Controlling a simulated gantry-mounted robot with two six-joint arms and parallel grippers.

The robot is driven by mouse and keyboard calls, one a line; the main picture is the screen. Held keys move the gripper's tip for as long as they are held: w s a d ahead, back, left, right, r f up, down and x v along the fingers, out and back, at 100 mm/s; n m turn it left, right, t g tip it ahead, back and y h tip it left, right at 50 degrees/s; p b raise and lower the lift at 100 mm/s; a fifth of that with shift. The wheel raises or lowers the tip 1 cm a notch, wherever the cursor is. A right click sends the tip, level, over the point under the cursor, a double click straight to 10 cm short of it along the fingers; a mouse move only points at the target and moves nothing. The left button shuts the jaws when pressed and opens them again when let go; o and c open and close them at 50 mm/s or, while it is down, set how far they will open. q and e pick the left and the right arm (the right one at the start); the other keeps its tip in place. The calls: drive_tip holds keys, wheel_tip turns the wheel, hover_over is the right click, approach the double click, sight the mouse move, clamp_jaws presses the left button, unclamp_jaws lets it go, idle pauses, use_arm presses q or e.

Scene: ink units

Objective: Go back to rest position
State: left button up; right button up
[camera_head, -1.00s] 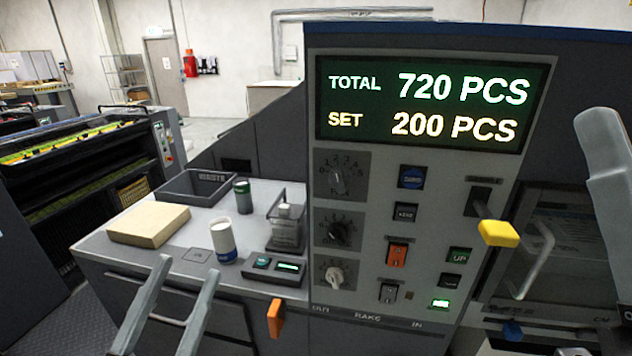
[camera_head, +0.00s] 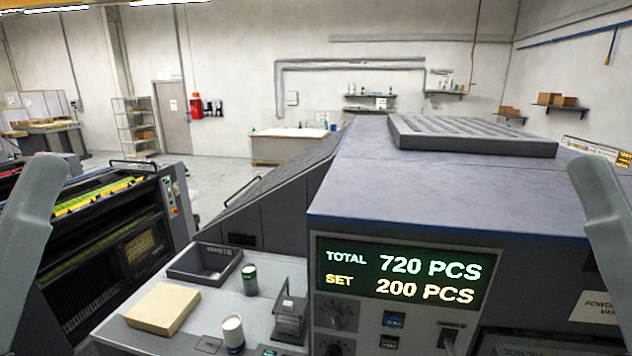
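Pale grey links of my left arm (camera_head: 32,225) and my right arm (camera_head: 603,215) stand raised at the left and right edges of the head view. Neither gripper shows, so their fingers and anything in them are hidden. The console (camera_head: 440,205) stands at the centre right, with its lit display (camera_head: 400,272) reading TOTAL 720 PCS and SET 200 PCS. The grey side counter (camera_head: 205,312) carries a dark open tray (camera_head: 205,262), a tan block (camera_head: 163,307), a green-topped can (camera_head: 250,279) and a white cup (camera_head: 233,333).
A small clear-sided stand (camera_head: 290,315) is on the counter beside the console. A press unit (camera_head: 110,245) stands at the left. A ribbed grey slab (camera_head: 470,135) lies on the console top. Open floor (camera_head: 215,180) lies behind, near a grey door (camera_head: 172,117).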

use_arm(q)
wheel_tip(320, 180, up, 16)
drive_tip(key=p, duration=1.2)
drive_tip(key=shift+r+p, duration=0.2)
drive_tip(key=shift+p, duration=0.1)
use_arm(e)
wheel_tip(320, 180, up, 16)
drive_tip(key=shift+r, duration=0.2)
